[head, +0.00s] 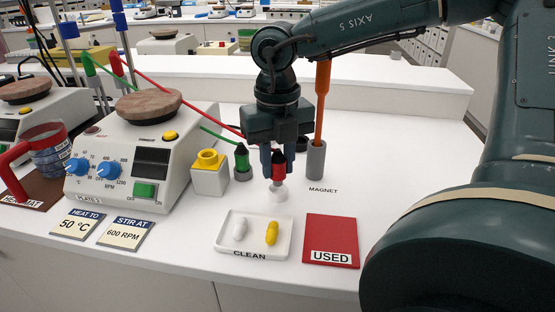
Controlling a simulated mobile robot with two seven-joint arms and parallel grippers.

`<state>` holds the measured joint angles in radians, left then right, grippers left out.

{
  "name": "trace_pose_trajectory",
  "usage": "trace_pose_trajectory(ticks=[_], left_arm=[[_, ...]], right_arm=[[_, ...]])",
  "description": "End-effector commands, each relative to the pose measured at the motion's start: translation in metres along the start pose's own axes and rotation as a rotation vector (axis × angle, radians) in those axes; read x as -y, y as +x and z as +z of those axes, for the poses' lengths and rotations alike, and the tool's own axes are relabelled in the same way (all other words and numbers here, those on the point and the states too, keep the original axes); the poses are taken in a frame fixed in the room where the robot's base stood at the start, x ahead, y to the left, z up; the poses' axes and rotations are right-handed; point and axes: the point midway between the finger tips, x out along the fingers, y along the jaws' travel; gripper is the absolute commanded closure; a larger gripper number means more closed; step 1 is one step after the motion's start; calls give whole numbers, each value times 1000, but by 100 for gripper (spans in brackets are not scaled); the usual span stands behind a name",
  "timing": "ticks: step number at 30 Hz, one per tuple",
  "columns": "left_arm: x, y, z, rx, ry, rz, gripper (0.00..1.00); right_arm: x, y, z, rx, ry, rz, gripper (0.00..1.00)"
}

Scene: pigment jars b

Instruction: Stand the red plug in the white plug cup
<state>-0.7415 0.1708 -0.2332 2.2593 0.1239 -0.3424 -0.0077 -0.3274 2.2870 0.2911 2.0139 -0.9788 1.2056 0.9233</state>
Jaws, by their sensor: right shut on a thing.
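The red plug (279,171) hangs upright between the fingers of my right gripper (279,162), which is shut on it and points straight down. A small white cup (278,194) stands on the bench directly below the plug. The plug's lower end shows at or just above the cup's mouth; I cannot tell whether it is inside. The red lead (180,97) runs from the upper left and passes behind my gripper. My left gripper is not in view.
A green plug (242,160) stands in a grey cup left of my gripper. A grey holder (316,160) with an orange-handled rod is close on the right. The clean tray (224,225) and red used mat (331,232) lie in front. The hotplate (145,150) stands left.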

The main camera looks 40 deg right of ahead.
Motion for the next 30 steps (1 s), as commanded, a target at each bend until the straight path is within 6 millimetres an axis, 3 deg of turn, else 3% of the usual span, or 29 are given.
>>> trace_pose_trajectory(ticks=[29,30], left_arm=[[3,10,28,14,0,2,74],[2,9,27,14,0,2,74]], right_arm=[[0,25,0,1,0,0,100],[0,24,0,1,0,0,71]])
